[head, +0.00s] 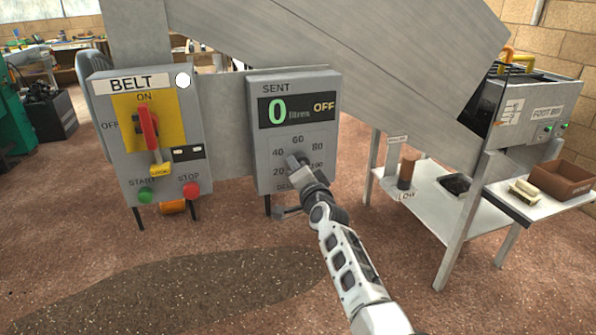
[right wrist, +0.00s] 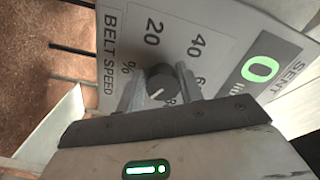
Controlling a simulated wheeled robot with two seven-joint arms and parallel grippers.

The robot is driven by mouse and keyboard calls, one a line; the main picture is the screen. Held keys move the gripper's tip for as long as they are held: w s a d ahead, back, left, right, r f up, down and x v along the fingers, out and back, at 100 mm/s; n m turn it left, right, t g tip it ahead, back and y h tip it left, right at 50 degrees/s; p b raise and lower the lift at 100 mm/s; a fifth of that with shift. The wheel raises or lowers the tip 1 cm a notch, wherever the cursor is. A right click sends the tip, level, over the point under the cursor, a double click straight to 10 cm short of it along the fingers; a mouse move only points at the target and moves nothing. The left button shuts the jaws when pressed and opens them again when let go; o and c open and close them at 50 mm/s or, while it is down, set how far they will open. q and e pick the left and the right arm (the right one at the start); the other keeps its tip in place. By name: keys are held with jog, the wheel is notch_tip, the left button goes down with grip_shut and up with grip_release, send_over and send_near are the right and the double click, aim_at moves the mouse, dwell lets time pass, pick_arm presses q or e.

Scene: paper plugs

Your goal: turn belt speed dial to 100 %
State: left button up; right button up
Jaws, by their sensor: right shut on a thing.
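The belt speed dial (right wrist: 160,80) is a dark round knob on the grey SENT panel (head: 262,150). My right gripper (right wrist: 158,88) is shut on it, with one finger on each side. The dial's light mark slants toward the lower left in the right wrist view. The 20 and 40 labels show there; the gripper hides the 100 side. In the head view, my right gripper (head: 300,168) covers most of the dial, with 20, 40, 60, 80 and 100 printed around it. The display (head: 297,109) reads 0 litres and OFF. My left gripper is out of view.
The BELT panel (head: 122,172) with a red switch handle (head: 148,127), green START button (head: 146,196) and red STOP button (head: 191,189) stands to the left. A sloping grey chute (head: 370,50) hangs above. A white table (head: 440,205) stands to the right.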

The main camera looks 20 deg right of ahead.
jog(key=o, duration=1)
pick_arm(q)
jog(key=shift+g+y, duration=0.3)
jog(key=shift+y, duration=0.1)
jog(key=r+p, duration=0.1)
jog(key=p, duration=0.2)
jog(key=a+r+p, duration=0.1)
jog(key=p, duration=0.2)
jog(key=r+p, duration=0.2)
jog(key=p, duration=0.2)
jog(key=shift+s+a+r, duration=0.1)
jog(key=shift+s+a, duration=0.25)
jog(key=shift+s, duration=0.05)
pick_arm(e)
jog(key=s, duration=1.6)
jog(key=shift+d, duration=0.3)
jog(key=s+a+f+n+g, duration=0.1)
jog(key=s+f+n, duration=0.3)
jog(key=s, duration=0.4)
jog(key=s+a+f+n+g+y, duration=0.1)
jog(key=s+f+n+g, duration=0.3)
jog(key=s, duration=0.5)
jog(key=s+a+f+n+g+y, duration=0.1)
jog(key=s+a+f+n+g, duration=0.1)
jog(key=s+f+n, duration=0.4)
jog(key=shift+s+a+f+g, duration=0.15)
jog(key=shift+s+g, duration=0.35)
jog(key=shift+s, duration=1.05)
